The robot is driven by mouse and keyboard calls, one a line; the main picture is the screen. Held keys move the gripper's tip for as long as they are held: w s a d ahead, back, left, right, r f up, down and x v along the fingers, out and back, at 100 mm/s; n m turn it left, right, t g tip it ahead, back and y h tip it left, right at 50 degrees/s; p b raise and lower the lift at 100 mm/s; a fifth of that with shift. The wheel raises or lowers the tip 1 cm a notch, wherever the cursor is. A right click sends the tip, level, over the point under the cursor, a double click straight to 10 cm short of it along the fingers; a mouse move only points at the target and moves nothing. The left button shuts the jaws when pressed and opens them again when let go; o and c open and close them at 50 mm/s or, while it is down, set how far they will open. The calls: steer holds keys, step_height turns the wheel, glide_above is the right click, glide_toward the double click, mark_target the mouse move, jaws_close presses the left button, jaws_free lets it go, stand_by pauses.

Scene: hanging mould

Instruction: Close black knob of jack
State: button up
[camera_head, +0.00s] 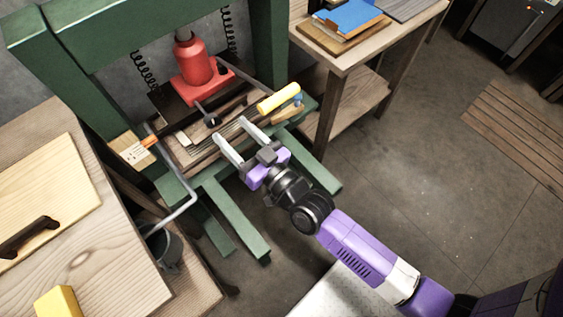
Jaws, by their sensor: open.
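The red jack (195,68) stands upright inside the green press frame (268,50), at the upper middle of the head camera view. A small black knob (212,121) shows low in front of the jack, near a dark rod. My gripper (230,129) is open, with its two pale fingers spread and pointing up and left toward the press. The fingertips are just below and right of the knob in the picture. I see nothing between the fingers. I cannot tell the exact depth gap between fingertips and knob.
A yellow-handled tool (279,97) lies on the press bed right of my gripper. A bent grey bar (182,212) and a bucket (163,246) are at left. A wooden table (90,250) fills the lower left. A workbench (345,60) stands right; open floor lies beyond.

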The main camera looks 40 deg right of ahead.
steer(key=s+r+n, duration=0.1)
steer(key=s+r, duration=0.2)
steer(key=s, duration=1.1)
steer(key=shift+s+d+r+g+p, duration=0.25)
steer(key=shift+d+r+g+p, duration=0.15)
steer(key=shift+p, duration=0.05)
steer(key=s+r+g, duration=0.3)
steer(key=s, duration=1.3)
steer(key=shift+s+d+n, duration=0.2)
steer(key=shift+d+n, duration=0.1)
steer(key=shift+n, duration=0.1)
steer(key=shift+c, duration=0.2)
